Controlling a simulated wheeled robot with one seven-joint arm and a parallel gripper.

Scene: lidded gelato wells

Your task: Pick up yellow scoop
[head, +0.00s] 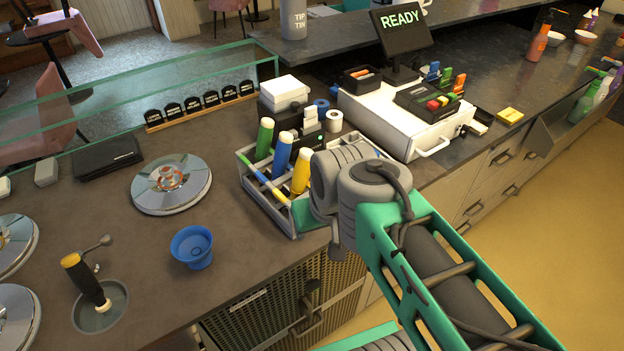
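A scoop with a yellow handle (301,172) stands in a grey caddy (290,227) on the dark counter, right of a blue handle (281,153) and a green handle (264,139). Its lower end is hidden in the caddy. A black handle with a yellow end (86,282) also stands tilted in a round sunken well at the lower left. My arm's grey joint and teal links cover the caddy's right side in the picture. My gripper does not show, so its state and any contact are hidden.
A blue cup (193,247) stands on the counter left of the caddy. Round metal lids (150,202) lie at the left. A white cash drawer (372,122) and card boxes (284,88) stand behind the caddy. The counter between cup and caddy is clear.

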